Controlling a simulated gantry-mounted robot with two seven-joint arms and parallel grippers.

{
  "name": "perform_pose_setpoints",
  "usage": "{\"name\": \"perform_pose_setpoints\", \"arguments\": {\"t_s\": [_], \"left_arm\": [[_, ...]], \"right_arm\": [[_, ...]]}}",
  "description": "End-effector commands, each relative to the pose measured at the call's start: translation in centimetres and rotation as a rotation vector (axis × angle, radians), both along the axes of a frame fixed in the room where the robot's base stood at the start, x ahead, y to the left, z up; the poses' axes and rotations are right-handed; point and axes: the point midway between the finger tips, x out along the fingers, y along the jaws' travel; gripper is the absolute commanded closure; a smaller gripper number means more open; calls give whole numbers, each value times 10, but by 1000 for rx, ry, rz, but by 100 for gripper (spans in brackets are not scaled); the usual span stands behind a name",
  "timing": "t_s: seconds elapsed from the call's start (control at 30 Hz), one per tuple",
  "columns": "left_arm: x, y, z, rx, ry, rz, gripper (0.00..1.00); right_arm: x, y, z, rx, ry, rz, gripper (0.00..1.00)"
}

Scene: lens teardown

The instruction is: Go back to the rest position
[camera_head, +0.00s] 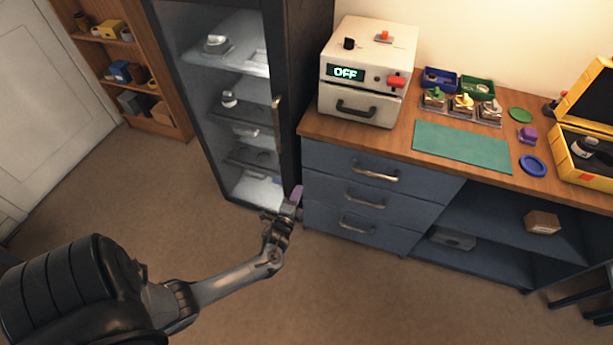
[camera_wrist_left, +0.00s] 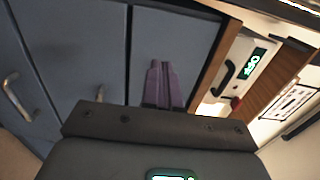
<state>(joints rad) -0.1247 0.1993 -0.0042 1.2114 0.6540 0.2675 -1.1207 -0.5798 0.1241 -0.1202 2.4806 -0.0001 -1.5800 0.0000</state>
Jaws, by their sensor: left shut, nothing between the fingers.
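My left gripper (camera_head: 296,194) is in front of the left end of the blue drawer cabinet, close to the black-framed glass cabinet. Its purple fingers are shut with nothing between them. In the left wrist view the shut fingers (camera_wrist_left: 164,85) point toward the blue drawer fronts (camera_wrist_left: 90,50). My left arm (camera_head: 225,282) reaches in from the lower left of the head view. My right gripper is not in either view.
The glass cabinet (camera_head: 285,100) has lit shelves. On the wooden counter (camera_head: 400,145) stand a white box (camera_head: 365,70) reading OFF, a green mat (camera_head: 462,147), small trays and an open yellow case (camera_head: 563,160). A wooden shelf (camera_head: 160,70) stands at the back left. Carpet (camera_head: 150,190) is clear.

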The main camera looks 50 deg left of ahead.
Motion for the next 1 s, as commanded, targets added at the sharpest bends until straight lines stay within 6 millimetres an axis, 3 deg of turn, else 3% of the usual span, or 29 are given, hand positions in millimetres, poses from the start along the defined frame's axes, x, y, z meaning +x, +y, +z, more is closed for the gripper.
{"name": "perform_pose_setpoints", "arguments": {"t_s": [0.23,0.4,0.57,0.77,1.0], "left_arm": [[-17,-5,-8,0,19,0,100],[-53,-18,-28,-15,70,-14,100],[-58,-65,-7,-148,58,-89,100],[-63,-149,24,-599,137,-151,100],[-97,-242,84,-1081,339,-112,100]], "right_arm": [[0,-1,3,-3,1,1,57],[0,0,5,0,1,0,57],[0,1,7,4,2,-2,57],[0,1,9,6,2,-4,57],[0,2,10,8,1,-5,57]]}}
